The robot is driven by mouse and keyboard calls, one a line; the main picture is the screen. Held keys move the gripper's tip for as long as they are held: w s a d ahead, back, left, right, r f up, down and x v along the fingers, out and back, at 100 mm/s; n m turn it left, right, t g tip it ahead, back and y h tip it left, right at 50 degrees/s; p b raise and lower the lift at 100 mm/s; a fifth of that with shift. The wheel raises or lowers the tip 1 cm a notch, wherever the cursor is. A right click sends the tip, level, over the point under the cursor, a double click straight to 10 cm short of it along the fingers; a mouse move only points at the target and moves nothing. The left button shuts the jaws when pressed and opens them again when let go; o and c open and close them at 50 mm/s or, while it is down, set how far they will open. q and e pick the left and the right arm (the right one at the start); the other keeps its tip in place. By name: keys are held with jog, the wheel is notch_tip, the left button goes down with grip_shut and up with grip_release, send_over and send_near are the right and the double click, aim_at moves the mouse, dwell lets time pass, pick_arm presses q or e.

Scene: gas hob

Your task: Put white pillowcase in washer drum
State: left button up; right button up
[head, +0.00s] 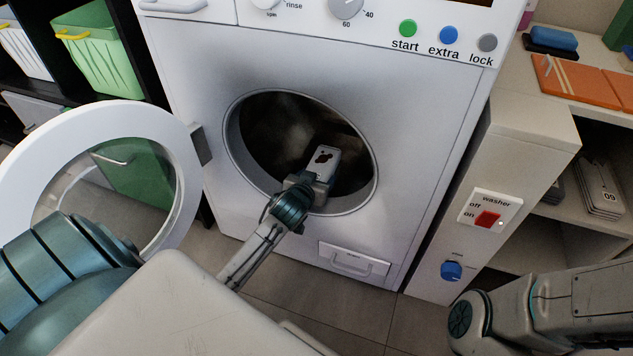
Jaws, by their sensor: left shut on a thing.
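The white washer (200,60) stands in front of me with its round door (20,170) swung open to the left. My left gripper (324,158) reaches through the round opening into the dark drum (262,125). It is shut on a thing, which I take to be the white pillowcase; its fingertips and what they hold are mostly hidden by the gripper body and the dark. A pale, blurred shape (292,130) shows in the drum just beyond the gripper; I cannot make out its outline. My right arm shows at the lower right, but its gripper is out of view.
A panel right of the washer has a red washer switch (487,219) and a blue knob (451,271). Start, extra and lock buttons (448,35) are above the opening.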

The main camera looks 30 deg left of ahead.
pick_arm(q)
jog(key=shift+r, duration=0.1)
jog(key=o, duration=1.1)
jog(key=shift+c, duration=0.2)
